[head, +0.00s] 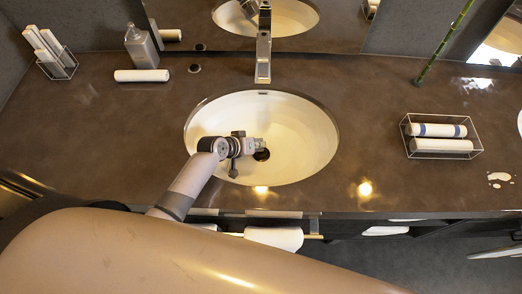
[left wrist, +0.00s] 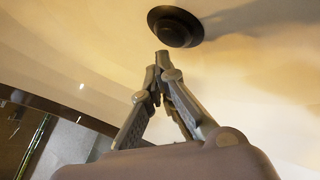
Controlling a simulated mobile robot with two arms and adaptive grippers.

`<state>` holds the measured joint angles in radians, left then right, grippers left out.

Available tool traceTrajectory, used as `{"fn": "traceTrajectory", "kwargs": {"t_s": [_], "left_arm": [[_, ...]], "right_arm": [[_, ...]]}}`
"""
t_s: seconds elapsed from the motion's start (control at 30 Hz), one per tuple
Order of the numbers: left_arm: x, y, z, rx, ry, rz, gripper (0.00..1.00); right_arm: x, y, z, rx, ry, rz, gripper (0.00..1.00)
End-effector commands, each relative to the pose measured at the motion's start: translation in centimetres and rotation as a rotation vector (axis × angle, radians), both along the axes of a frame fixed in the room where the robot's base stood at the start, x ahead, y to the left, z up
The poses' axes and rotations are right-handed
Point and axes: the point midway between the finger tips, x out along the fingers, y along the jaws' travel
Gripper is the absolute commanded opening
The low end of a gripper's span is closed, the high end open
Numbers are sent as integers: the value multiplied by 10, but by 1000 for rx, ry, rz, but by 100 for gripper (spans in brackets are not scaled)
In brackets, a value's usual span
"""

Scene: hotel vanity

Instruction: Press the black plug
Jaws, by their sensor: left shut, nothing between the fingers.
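The black plug (head: 262,155) sits at the bottom of the white oval sink (head: 300,130). In the left wrist view the black plug (left wrist: 175,26) is a round dark cap standing out from the pale basin surface. My left gripper (head: 256,145) reaches into the sink from the front, partly covering the plug in the head view. In the left wrist view the left gripper (left wrist: 162,58) is shut and empty, its fingertips just short of the plug's edge. I cannot tell from the frames whether they touch. My right gripper is not in view.
A faucet (head: 263,45) stands behind the sink. A wire tray of rolled towels (head: 441,144) is at the right. A bottle (head: 141,45), a rolled towel (head: 142,76) and a rack (head: 57,62) are at the left. The counter beside the sink is clear.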

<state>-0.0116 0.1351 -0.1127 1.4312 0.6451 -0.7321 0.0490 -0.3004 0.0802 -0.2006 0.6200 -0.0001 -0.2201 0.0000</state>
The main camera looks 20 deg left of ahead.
Motion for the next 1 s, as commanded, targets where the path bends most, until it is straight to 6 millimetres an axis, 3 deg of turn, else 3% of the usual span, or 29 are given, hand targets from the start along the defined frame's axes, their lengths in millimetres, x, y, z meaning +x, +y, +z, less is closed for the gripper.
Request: {"fn": "traceTrajectory", "kwargs": {"t_s": [0.6,1.0], "left_arm": [[1,0,60,0,-2,1,0],[0,0,60,0,-1,1,0]], "right_arm": [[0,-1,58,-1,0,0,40],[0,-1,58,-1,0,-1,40]]}}
